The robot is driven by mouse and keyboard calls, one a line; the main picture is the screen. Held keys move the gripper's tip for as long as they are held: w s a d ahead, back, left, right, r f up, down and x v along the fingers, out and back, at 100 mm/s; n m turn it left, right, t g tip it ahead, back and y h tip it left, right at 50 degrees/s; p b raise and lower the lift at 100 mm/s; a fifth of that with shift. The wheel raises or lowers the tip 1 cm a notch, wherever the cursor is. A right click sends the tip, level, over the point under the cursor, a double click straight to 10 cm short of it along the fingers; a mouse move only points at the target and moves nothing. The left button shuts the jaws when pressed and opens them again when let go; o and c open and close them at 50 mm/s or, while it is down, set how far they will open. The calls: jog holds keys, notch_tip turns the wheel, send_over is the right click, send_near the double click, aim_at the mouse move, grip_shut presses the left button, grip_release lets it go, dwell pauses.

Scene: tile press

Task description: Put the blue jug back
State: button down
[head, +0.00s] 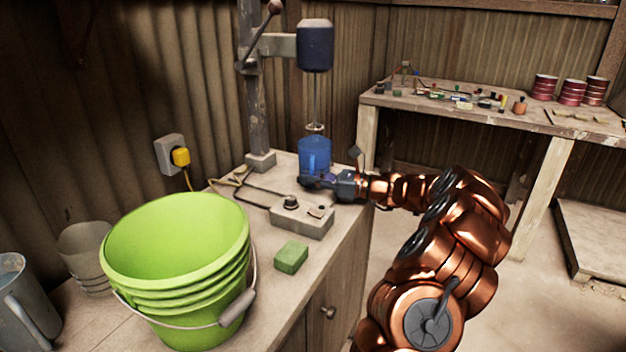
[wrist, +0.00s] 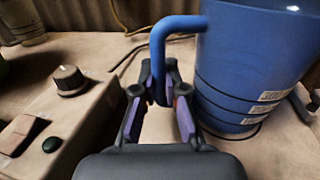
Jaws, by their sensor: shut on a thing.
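The blue jug (head: 314,154) stands upright under the drill-press-like column at the back of the bench in the head view. In the wrist view the jug (wrist: 248,70) fills the upper right, with its handle (wrist: 172,28) reaching left and down. My gripper (wrist: 159,92) is shut on the lower end of the handle, its fingers on either side of it. In the head view my gripper (head: 312,181) is at the jug's lower front. Whether the jug's base touches the bench is hard to tell.
A grey control box (head: 302,216) with a knob is just in front of the jug. A green bucket (head: 178,262), a green sponge (head: 291,257) and a grey jug (head: 22,300) stand nearer. The press head (head: 314,46) hangs above. A second table (head: 465,112) is behind right.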

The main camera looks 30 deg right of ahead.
dwell(0.3)
jog(key=c, duration=1.2)
grip_release()
jog(key=shift+f, duration=0.1)
jog(key=shift+s+d, duration=0.3)
jog(key=shift+d, duration=0.05)
jog(key=v, duration=1.1)
jog(key=shift+s, duration=0.1)
jog(key=shift+d, duration=0.1)
